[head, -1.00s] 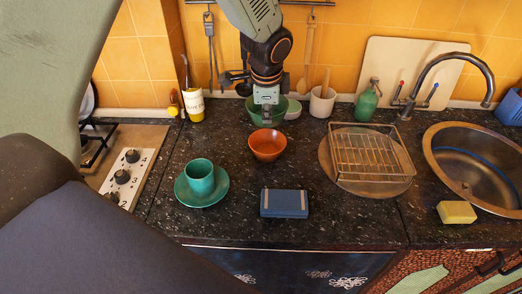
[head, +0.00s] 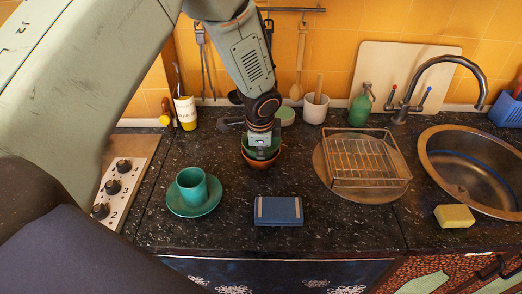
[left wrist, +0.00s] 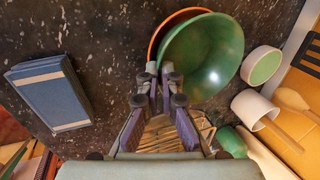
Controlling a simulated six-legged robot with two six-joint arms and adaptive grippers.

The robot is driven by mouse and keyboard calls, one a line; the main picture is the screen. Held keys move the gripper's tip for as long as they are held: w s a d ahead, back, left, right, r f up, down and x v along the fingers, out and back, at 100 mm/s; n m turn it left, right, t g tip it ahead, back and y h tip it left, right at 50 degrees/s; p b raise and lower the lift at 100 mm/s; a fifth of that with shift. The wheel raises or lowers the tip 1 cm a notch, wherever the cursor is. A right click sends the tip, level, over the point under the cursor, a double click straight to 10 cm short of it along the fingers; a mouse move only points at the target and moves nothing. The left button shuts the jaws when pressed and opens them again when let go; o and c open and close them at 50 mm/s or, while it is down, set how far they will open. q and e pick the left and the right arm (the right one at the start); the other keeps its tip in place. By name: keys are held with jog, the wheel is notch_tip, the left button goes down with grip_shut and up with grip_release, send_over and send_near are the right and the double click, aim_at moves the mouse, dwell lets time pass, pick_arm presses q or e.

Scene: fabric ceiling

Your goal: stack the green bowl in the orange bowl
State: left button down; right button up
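My left gripper (head: 261,150) is shut on the near rim of the green bowl (left wrist: 215,50), fingertips at the rim in the left wrist view (left wrist: 163,80). The green bowl is over the orange bowl (head: 262,163), covering most of it. An orange rim strip shows beside the green bowl in the left wrist view (left wrist: 172,22), so the two look slightly offset. I cannot tell whether the green bowl rests inside or hovers just above. In the head view the gripper hides part of the green bowl (head: 274,146). My right gripper is not in view.
A teal cup (head: 191,184) on a saucer (head: 209,205) stands front left, a blue box (head: 278,211) in front. A wire rack (head: 365,160) is right; the sink (head: 470,170) lies beyond. A white mug (head: 315,109) and small green-and-white bowl (head: 286,116) stand behind.

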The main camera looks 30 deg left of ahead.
pick_arm(q)
jog(key=shift+f, duration=0.2)
jog(key=shift+s+b, duration=0.15)
jog(key=shift+b, duration=0.15)
jog(key=c, duration=1.8)
grip_release()
jog(key=shift+o, duration=1.4)
jog(key=shift+f, duration=0.15)
